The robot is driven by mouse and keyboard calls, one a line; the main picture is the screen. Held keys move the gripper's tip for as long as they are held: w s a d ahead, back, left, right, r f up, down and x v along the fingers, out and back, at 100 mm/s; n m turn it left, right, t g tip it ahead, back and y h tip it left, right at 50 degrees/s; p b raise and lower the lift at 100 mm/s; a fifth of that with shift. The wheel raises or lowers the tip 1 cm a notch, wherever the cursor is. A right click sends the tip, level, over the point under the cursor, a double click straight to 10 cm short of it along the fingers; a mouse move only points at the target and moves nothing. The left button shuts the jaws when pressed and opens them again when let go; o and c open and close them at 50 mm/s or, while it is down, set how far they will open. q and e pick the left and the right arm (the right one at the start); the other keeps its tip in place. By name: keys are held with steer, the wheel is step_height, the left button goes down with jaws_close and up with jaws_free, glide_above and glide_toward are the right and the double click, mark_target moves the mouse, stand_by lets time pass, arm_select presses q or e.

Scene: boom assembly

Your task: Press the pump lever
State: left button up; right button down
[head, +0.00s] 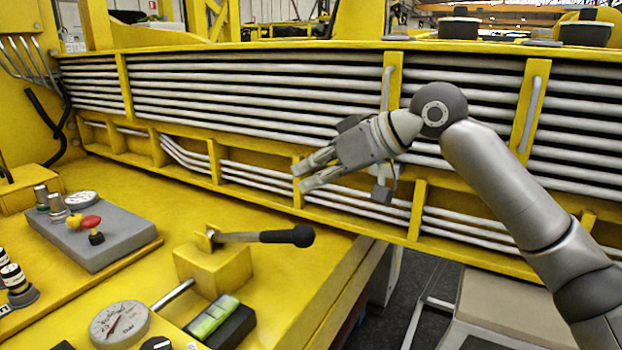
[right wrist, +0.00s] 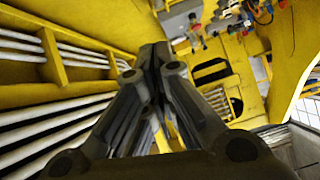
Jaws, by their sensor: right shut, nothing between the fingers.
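The pump lever (head: 265,237) is a metal rod with a black knob at its right end. It comes out of a yellow block (head: 213,268) on the yellow bench and lies about level. My right gripper (head: 298,179) is above and behind the knob in the head view, in front of the pipe rack and apart from the lever. Its fingers point left. In the right wrist view the fingertips (right wrist: 153,55) are closed together with nothing between them. I cannot make out the lever in the right wrist view. My left gripper is in neither view.
A pressure gauge (head: 120,324) and a black box with a green level (head: 220,321) sit in front of the block. A grey control box (head: 95,232) with knobs is at left. The yellow pipe rack (head: 270,100) runs behind. The bench top right of the lever is clear.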

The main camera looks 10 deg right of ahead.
steer(key=a+f, duration=0.1)
steer(key=f, duration=0.1)
steer(key=w+a+f, duration=0.1)
steer(key=a+f, duration=0.1)
steer(key=w+a+f+p, duration=0.1)
steer(key=f, duration=0.1)
steer(key=shift+w+a+f, duration=0.15)
steer(key=shift+a+f, duration=0.15)
steer(key=shift+a, duration=0.05)
steer(key=shift+s+d+f, duration=0.2)
steer(key=shift+s+f, duration=0.1)
steer(key=shift+f, duration=0.2)
steer(key=shift+a, duration=0.1)
